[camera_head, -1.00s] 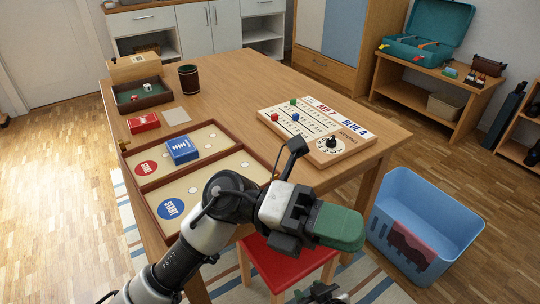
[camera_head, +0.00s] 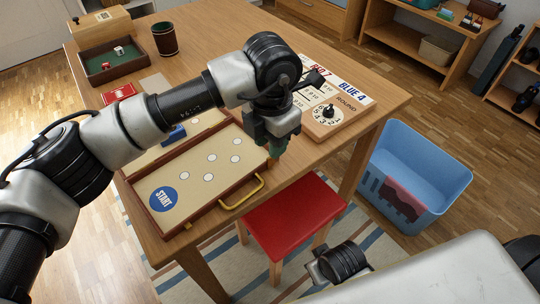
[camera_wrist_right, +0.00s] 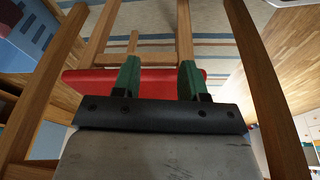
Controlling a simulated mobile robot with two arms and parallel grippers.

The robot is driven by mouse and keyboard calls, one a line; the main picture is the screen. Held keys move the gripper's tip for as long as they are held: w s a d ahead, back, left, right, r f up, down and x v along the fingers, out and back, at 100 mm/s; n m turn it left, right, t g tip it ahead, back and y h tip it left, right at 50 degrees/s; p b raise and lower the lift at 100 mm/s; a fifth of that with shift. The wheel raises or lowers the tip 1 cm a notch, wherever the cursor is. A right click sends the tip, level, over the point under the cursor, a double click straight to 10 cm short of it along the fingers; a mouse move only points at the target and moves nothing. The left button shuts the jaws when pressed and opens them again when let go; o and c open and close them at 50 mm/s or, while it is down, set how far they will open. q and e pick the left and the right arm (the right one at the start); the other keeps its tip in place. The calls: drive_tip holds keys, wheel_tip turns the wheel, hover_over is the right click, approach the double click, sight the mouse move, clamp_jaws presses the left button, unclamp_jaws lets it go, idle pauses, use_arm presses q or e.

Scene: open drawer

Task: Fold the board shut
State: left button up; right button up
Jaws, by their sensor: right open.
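The hinged game board (camera_head: 187,217) lies open on the table, its near half showing the blue START disc and a brass handle (camera_head: 242,193) on its front edge. My left arm crosses over and hides much of the far half. A blue box (camera_head: 172,134) on that half is mostly hidden. My left gripper (camera_head: 279,150) points down just right of the near half's right end; its fingers are seen edge-on, so their opening is unclear. My right gripper (camera_wrist_right: 159,72) is open and empty, fingers apart, low by the red stool; it shows partly in the head view.
A scoreboard (camera_head: 355,105) lies to the right on the table. A red stool (camera_head: 291,215) stands under the front edge, a blue bin (camera_head: 420,165) right of it. A dice tray (camera_head: 112,64), dark cup (camera_head: 165,38) and red box (camera_head: 118,93) are toward the back left.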

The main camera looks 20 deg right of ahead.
use_arm(q)
wheel_tip(320, 180, down, 6)
drive_tip(key=shift+r, duration=0.25)
use_arm(e)
wheel_tip(320, 180, up, 2)
drive_tip(key=shift+r, duration=0.1)
use_arm(q)
clamp_jaws()
